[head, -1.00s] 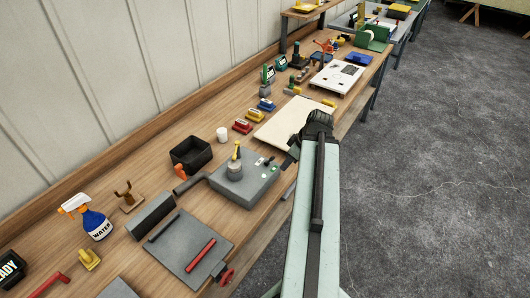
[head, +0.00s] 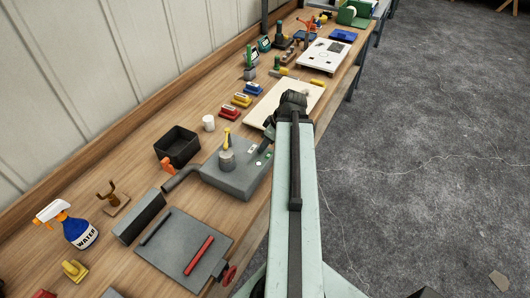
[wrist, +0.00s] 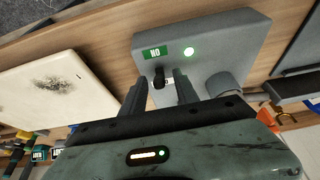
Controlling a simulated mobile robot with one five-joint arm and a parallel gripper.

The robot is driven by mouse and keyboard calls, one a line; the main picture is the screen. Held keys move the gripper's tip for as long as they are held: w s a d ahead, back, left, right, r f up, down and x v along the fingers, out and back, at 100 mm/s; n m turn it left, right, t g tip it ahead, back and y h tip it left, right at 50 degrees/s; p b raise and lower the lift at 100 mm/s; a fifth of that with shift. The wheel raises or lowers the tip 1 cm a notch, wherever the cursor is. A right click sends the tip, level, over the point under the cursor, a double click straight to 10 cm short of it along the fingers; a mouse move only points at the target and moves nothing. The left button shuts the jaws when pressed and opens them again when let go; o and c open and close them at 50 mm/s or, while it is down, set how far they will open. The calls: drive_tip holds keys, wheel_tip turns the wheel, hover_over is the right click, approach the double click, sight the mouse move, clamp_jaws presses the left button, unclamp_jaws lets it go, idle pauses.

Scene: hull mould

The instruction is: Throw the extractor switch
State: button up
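The extractor box is a flat grey housing (head: 236,178) on the bench, with a thick pipe at its left; it also shows in the wrist view (wrist: 225,45). On its top in the wrist view are a green label (wrist: 156,52) reading ON upside down, a lit green lamp (wrist: 188,51) and a small black switch lever (wrist: 158,77). A pale label beside the lever is partly hidden. My gripper (wrist: 160,84) is open, its two fingers apart, with the lever between them nearer the left finger. I cannot tell whether they touch. In the head view my gripper (head: 268,133) is at the box's far right corner.
A black bin (head: 178,146) and white cup (head: 208,123) stand behind. Open floor (head: 420,170) lies to the right.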

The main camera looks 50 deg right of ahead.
drive_tip(key=b+x, duration=0.1)
drive_tip(key=x, duration=0.1)
drive_tip(key=shift+f, duration=0.4)
drive_tip(key=shift+r, duration=0.15)
drive_tip(key=shift+c, duration=0.3)
